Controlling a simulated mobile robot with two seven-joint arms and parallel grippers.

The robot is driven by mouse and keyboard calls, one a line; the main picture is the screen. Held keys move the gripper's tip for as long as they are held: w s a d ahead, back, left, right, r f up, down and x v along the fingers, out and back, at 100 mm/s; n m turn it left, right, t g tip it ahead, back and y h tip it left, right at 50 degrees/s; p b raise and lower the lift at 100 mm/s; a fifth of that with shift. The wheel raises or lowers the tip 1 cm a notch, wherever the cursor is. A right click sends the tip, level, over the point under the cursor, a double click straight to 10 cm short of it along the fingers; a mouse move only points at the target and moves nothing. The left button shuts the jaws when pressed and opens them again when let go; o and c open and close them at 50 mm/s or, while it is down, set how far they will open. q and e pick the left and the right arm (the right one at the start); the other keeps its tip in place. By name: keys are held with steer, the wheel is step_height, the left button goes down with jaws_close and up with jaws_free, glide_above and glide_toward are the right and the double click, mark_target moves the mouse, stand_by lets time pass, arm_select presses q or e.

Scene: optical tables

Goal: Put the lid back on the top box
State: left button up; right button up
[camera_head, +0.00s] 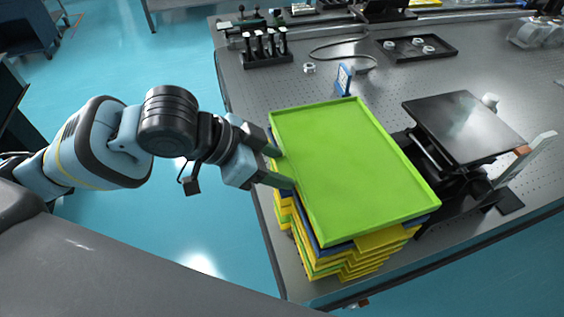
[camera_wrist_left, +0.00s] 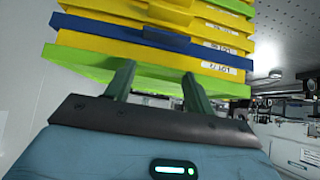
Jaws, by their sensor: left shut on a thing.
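The bright green lid (camera_head: 350,170), a flat rectangle with a raised rim, lies over the top of a stack of yellow, blue and green boxes (camera_head: 382,239). I cannot tell whether it is fully seated. My left gripper (camera_head: 281,166) is shut on the lid's left edge. In the left wrist view its two fingers (camera_wrist_left: 158,86) reach the green edge (camera_wrist_left: 75,62), with yellow and blue layers (camera_wrist_left: 165,40) beyond it. The top box is mostly hidden under the lid. My right gripper is not in view.
The stack stands near the front left edge of the grey optical table (camera_head: 300,92). A black platform stand (camera_head: 464,127) is close on its right. A small blue-and-white sign (camera_head: 344,79), a rack (camera_head: 264,48) and a black tray (camera_head: 415,48) stand behind.

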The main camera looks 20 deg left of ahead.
arm_select(q)
steer(key=shift+s+a+f, duration=0.25)
steer(key=shift+f, duration=0.05)
steer(key=o, duration=1.4)
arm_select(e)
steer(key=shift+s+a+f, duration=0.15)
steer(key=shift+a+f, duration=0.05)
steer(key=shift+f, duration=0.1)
arm_select(q)
steer(key=shift+r, duration=0.1)
